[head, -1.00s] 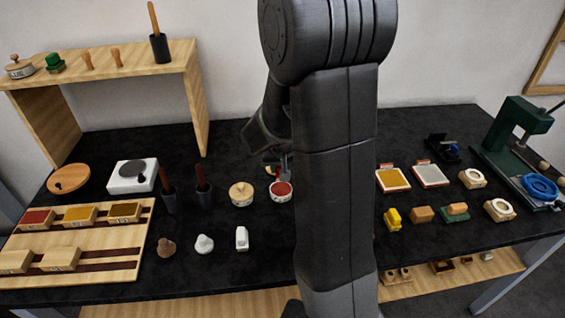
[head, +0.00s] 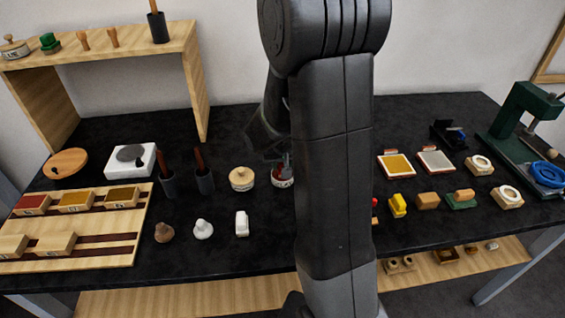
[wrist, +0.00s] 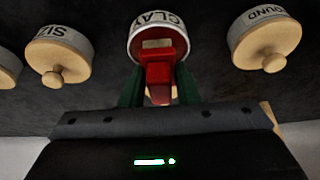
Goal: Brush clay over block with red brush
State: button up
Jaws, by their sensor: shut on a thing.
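My gripper (wrist: 157,88) is shut on the red brush (wrist: 160,72), its green fingers on either side of the handle. The brush's pale tip (wrist: 157,44) shows over the mouth of the white pot labelled CLAY (wrist: 134,42). I cannot tell whether the tip touches the red inside. In the head view the clay pot (head: 278,183) is partly hidden by my arm. A plain tan block (head: 428,199) lies on the table right of my arm. A yellow block-like piece (head: 397,206) stands beside it. I cannot tell which is the task's block.
A lidded pot (head: 241,179) stands close left of the clay pot. In the wrist view, lidded pots marked SIZE (wrist: 58,52) and GROUND (wrist: 264,38) flank it. Dark cups (head: 204,181) with upright handles stand farther left. A green press (head: 515,125) stands far right.

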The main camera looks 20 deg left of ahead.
jog(key=shift+f+b, duration=0.55)
jog(key=shift+b, duration=0.2)
dwell(1.9)
jog(key=shift+r, duration=0.15)
jog(key=shift+r+p, duration=2.4)
jog(key=shift+r, duration=1.05)
jog(key=shift+f, duration=0.1)
